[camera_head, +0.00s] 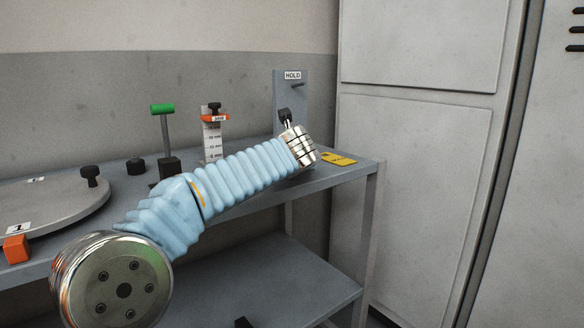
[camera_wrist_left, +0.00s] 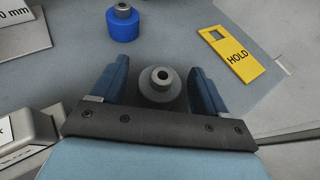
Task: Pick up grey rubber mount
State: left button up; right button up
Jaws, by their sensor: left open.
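The grey rubber mount (camera_wrist_left: 160,90) is a short grey cylinder with a paler, holed stud on top. In the left wrist view it stands between the two blue fingers of my left gripper (camera_wrist_left: 158,68), which is open. A small gap shows on each side of the mount; its lower part is hidden by the gripper body. In the head view my left arm reaches across the bench to the back right corner, and its wrist hides the fingers and the mount. My right gripper is not in view.
A blue mount (camera_wrist_left: 122,25) stands beyond the fingers. A yellow HOLD tag (camera_wrist_left: 232,52) lies to the right, also on the bench in the head view (camera_head: 338,159). An upright HOLD plate (camera_head: 292,95), a green-handled lever (camera_head: 162,109) and a round plate (camera_head: 45,205) stand nearby.

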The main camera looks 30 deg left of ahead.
pick_arm(q)
jog(key=c, duration=1.1)
jog(key=shift+o, duration=0.2)
jog(key=shift+r, duration=0.2)
